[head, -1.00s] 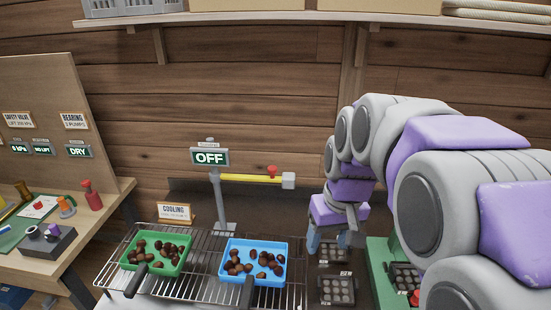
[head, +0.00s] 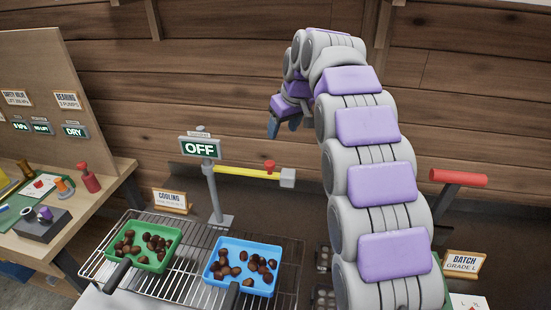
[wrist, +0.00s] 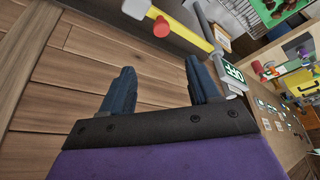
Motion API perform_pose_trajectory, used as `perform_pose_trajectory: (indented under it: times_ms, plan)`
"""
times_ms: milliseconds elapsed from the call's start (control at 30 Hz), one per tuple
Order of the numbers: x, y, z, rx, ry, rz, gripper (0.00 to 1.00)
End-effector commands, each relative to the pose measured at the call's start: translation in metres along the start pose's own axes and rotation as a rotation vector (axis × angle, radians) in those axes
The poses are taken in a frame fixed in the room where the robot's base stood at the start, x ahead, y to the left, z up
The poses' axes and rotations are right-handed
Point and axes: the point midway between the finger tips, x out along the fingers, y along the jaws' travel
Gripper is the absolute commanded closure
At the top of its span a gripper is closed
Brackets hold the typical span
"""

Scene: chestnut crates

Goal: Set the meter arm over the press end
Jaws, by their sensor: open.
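The meter arm (head: 243,172) is a yellow bar on a grey post, with a red knob (head: 269,167) on top and a grey block (head: 288,178) at its right end. It points right, under a sign reading OFF (head: 200,148). The bar (wrist: 183,24) also shows at the top of the wrist view. My gripper (head: 285,124) is open and empty, above the bar's right end and apart from it. Its two fingers (wrist: 158,70) have only wooden wall between them in the wrist view. A red-handled lever (head: 458,178) stands right of my arm; I cannot tell whether it is the press.
A wire rack (head: 115,248) holds a green tray (head: 170,262) and a blue tray (head: 212,268) of chestnuts. A cooling sign (head: 171,201) stands behind them. A side bench (head: 118,177) is at left. A batch sign (head: 463,263) is at right. My arm hides part of the table.

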Motion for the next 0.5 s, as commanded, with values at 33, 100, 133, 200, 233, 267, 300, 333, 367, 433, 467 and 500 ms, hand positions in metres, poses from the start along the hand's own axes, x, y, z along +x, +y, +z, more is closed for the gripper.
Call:
perform_pose_trajectory:
  times_ms: [33,100,133,200,233,267,300,333,367,433,467,500]
  plan:
    - [0.007,-0.001,0.000,-0.001,-0.002,-0.001,0.39]
    - [0.018,0.001,0.001,0.000,-0.001,-0.002,0.39]
    - [0.023,0.003,0.002,0.001,-0.001,-0.003,0.39]
    - [0.036,0.007,0.005,0.003,-0.002,-0.008,0.39]
    - [0.042,0.009,0.006,0.004,-0.002,-0.009,0.39]
    - [0.048,0.010,0.007,0.005,-0.001,-0.010,0.39]
    - [0.055,0.012,0.008,0.006,0.001,-0.011,0.39]
    - [0.060,0.014,0.009,0.006,0.002,-0.013,0.39]
    - [0.066,0.015,0.010,0.006,0.002,-0.014,0.39]
    - [0.079,0.016,0.011,0.007,0.002,-0.016,0.39]
    - [0.085,0.016,0.011,0.007,0.002,-0.016,0.39]
    - [0.093,0.015,0.010,0.007,0.003,-0.014,0.39]
